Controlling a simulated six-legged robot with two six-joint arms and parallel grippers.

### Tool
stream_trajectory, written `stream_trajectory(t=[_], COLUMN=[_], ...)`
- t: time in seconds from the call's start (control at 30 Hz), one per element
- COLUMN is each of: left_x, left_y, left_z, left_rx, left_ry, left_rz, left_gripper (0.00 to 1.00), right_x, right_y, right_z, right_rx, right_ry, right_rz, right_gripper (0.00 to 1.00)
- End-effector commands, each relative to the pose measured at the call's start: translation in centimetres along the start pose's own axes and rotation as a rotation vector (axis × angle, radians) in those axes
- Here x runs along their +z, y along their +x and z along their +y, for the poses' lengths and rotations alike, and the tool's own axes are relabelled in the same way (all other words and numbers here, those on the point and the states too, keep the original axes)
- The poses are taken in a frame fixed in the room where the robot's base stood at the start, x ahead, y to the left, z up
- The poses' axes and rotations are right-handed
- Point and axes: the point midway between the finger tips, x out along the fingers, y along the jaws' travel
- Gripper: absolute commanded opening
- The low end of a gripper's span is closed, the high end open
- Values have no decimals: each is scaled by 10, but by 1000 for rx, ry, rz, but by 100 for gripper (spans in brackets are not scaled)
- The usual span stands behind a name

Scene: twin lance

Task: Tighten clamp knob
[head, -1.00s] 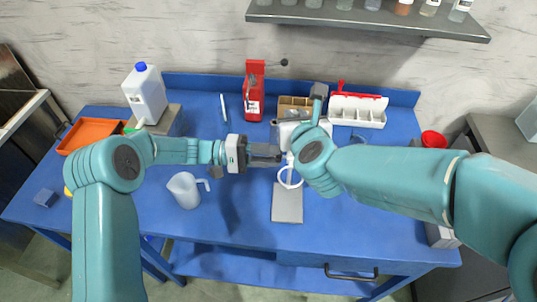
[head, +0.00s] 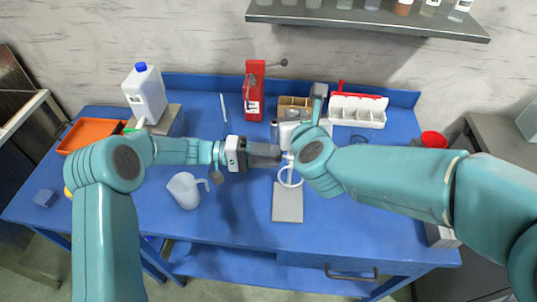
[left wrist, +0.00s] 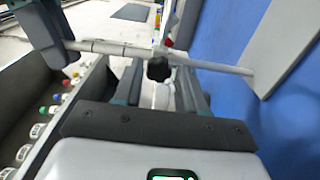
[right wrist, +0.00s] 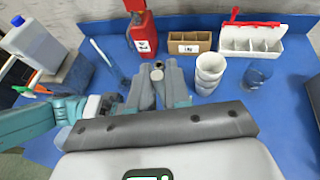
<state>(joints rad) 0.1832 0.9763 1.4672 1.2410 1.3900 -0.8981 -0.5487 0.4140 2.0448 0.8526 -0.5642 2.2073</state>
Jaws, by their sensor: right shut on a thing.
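A stand has a grey base plate (head: 287,205) on the bench, an upright rod (left wrist: 215,65) and a white ring (head: 290,178). The black clamp knob (left wrist: 158,69) shows in the left wrist view, beside the rod. My left gripper (head: 281,156) points at the stand from the left. In its wrist view its fingers (left wrist: 160,82) are apart, one on each side of the knob; I cannot tell whether they touch it. My right gripper (right wrist: 157,72) is shut on the rod near its top end. In the head view its jaws are mostly hidden by my right arm.
A jug (head: 185,190) stands just below my left forearm. Behind are a white bottle (head: 146,93), a red device (head: 254,92), a cardboard box (right wrist: 190,42), white cups (right wrist: 209,70) and a white divided case (head: 358,110). The front right of the bench (head: 370,215) is clear.

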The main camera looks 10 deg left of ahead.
Motion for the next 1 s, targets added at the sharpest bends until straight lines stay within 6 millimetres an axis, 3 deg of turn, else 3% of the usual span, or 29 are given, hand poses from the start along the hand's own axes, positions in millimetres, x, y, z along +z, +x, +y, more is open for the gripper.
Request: stream_trajectory(t=[0.37, 0.7, 1.0], left_x=[-1, -1, 0], left_y=[-4, -61, -76], left_z=[0, 0, 0], left_rx=[0, -1, 0], left_ry=[0, 1, -1], left_rz=[4, 5, 1], left_gripper=[57, 57, 57], right_x=[0, 0, 0], right_y=[0, 0, 0], right_z=[0, 0, 0], right_rx=[0, 1, 1], right_ry=[0, 0, 0], right_rz=[-1, 0, 0], right_gripper=[0, 0, 0])
